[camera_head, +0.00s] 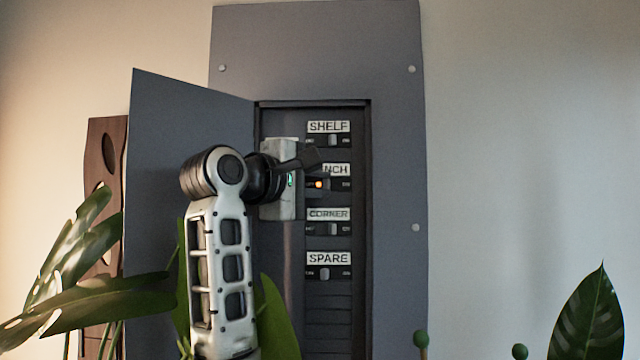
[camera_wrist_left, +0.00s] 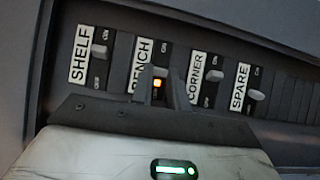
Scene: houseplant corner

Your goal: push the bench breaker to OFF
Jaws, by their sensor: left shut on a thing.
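The bench breaker (camera_head: 343,184) is the second row in the open panel, its label partly covered by my left gripper (camera_head: 316,172) in the head view. In the wrist view the bench label (camera_wrist_left: 142,66) is partly hidden too. The breaker's pale toggle (camera_wrist_left: 160,71) shows between the fingertips of my left gripper (camera_wrist_left: 163,88), which is shut on it. An orange lamp (camera_wrist_left: 157,83) glows just below the toggle there. The toggle's exact position is hard to tell. My right gripper is in neither view.
The shelf (camera_head: 333,140), corner (camera_head: 333,229) and spare (camera_head: 325,273) toggles sit close above and below. The grey panel door (camera_head: 165,150) stands open on the left. Plant leaves (camera_head: 90,300) rise at lower left, and another leaf (camera_head: 590,318) at lower right.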

